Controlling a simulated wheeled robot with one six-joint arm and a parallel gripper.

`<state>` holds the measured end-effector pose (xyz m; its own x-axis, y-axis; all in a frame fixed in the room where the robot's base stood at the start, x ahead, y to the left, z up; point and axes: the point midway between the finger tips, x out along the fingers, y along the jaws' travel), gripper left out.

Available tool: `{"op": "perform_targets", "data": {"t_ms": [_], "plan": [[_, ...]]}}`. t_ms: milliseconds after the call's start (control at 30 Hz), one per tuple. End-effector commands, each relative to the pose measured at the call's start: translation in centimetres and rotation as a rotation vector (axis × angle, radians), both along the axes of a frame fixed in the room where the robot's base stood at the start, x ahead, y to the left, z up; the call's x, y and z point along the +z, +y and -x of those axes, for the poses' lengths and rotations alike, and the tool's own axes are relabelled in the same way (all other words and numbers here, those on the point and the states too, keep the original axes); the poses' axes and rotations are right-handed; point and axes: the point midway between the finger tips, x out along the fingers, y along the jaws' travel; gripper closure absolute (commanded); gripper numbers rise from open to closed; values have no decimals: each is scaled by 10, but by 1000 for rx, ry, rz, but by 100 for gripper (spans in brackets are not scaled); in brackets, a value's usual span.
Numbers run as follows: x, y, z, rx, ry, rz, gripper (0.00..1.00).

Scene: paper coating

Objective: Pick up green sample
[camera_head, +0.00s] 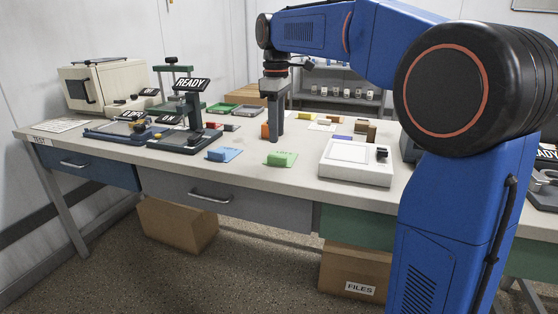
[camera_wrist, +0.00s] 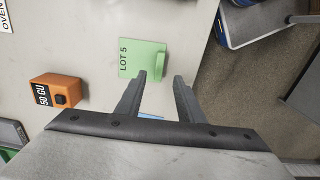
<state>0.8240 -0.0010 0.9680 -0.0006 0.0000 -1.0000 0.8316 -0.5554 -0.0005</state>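The green sample (camera_head: 281,159) is a green card with a raised green block, lying on the bench top near its front edge in the head view. In the wrist view the green sample (camera_wrist: 138,56) bears "LOT 5", and its raised tab stands at the card's right side. My gripper (camera_head: 276,139) points down above the bench, just behind the sample in the head view. In the wrist view my gripper (camera_wrist: 160,76) is open, with a gap between its two fingers. The fingertips show just below the sample's tab, and nothing is between them at the tips.
A blue sample (camera_head: 224,154) lies left of the green one. An orange block (camera_head: 265,131) marked "50 GU" (camera_wrist: 55,92) stands close to my gripper. A white device (camera_head: 356,160) stands to the right, and a "READY" device (camera_head: 190,136) to the left. Bench around the green sample is clear.

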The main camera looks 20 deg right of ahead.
Motion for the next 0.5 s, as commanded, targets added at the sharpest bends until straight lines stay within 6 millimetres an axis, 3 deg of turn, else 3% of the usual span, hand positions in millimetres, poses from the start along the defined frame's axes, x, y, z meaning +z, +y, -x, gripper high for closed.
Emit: {"op": "perform_targets", "data": {"t_ms": [367, 500], "plan": [[-30, 0, 0, 0, 1, 0, 66], [-50, -1, 0, 0, 2, 0, 66]]}}
